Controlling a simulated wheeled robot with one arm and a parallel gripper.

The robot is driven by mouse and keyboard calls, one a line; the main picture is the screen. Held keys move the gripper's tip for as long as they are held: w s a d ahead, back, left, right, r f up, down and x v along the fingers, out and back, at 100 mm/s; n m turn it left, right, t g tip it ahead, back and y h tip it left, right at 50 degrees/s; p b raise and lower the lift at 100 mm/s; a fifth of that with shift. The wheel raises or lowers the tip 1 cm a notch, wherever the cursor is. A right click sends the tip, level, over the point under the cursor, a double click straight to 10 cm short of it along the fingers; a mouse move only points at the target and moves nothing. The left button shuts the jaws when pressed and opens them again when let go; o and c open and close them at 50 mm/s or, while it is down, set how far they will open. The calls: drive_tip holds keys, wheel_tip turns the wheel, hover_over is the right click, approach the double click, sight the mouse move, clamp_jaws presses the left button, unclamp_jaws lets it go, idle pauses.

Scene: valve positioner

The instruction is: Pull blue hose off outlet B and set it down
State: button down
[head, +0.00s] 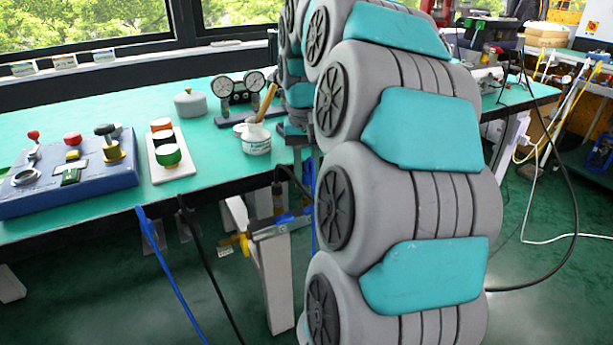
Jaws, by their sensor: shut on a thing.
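My gripper (317,155) is at the table's front edge, beside my large arm, and is only partly visible. It is shut on a blue hose (314,195), which shows as a narrow strip just below it. My arm hides most of the grip and the rest of that hose. A valve assembly (284,225) with a blue part, a black cylinder and a yellow fitting sits on a pale post to the left of the gripper. Outlet B cannot be made out, nor whether the hose touches it.
A green-topped table (100,110) holds a blue control box (70,185), a button panel (166,155), a lidded pot (190,104), gauges (238,90) and a white tub (256,140) with a brush. Another blue hose (172,275) and a black hose (208,270) hang in front.

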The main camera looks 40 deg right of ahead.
sight(306, 173)
drive_tip(key=shift+r+p, duration=0.4)
drive_tip(key=shift+r, duration=0.6)
idle(0.8)
drive_tip(key=shift+r+p, duration=0.3)
drive_tip(key=shift+r, duration=1.6)
